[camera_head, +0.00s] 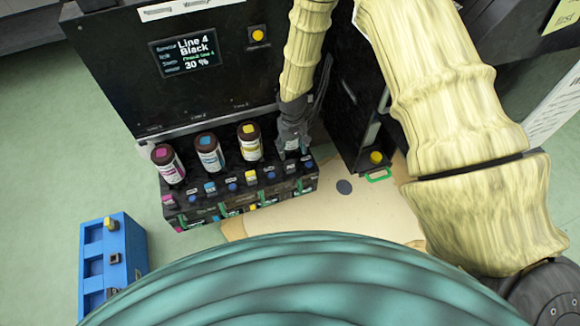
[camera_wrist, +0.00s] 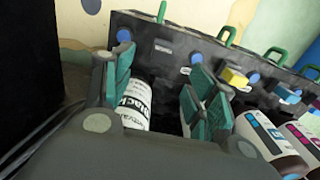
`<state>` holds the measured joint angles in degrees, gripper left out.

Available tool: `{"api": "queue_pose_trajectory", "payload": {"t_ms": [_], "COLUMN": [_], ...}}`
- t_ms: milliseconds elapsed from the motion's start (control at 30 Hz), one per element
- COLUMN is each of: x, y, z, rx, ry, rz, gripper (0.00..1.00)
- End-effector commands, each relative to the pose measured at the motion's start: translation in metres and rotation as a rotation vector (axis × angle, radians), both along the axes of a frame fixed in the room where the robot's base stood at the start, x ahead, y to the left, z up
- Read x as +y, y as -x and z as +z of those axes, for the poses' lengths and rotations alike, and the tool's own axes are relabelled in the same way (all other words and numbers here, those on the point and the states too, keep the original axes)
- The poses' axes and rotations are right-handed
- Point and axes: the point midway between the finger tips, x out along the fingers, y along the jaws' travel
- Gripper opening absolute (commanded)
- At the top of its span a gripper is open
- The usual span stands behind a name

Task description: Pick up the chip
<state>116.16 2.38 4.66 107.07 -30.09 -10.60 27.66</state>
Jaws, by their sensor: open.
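Small coloured blocks sit along the front of the black bottle rack (camera_head: 235,205), among them a magenta block (camera_head: 169,201), a cyan block (camera_head: 210,187) and a yellow block (camera_head: 250,178). I cannot tell which small part is the chip. My gripper (camera_head: 292,145) points down at the rack's right end. In the wrist view, its green-padded fingers (camera_wrist: 160,100) are spread on either side of a white-labelled black-ink bottle (camera_wrist: 136,107). Whether they touch it is not clear. The bottle's lower part is hidden by the gripper body. The yellow block (camera_wrist: 233,77) lies beyond the right finger.
Magenta (camera_head: 167,165), cyan (camera_head: 209,152) and yellow (camera_head: 249,141) bottles stand left of my gripper. The black machine (camera_head: 110,60) with a screen reading "Line 4 Black 30 %" rises behind. A blue holder (camera_head: 131,255) stands at left. Green floor is clear between holder and rack.

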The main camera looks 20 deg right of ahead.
Motion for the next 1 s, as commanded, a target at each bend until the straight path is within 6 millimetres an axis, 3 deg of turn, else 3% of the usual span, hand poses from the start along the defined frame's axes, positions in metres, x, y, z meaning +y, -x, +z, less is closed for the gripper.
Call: {"api": "queue_pose_trajectory", "payload": {"t_ms": [233, 533, 800, 1000], "x": [0.0, 0.002, 0.005, 0.005], "y": [0.001, -0.001, -0.004, -0.005], "z": [-0.036, -0.055, -0.09, -0.097], "rx": [0.001, 0.0, 0.001, -0.001], "ry": [0.0, -0.001, -0.001, -0.001], "rz": [0.0, 0.001, 0.001, 0.001], "gripper": [0.57, 0.57, 0.57, 0.57]}}
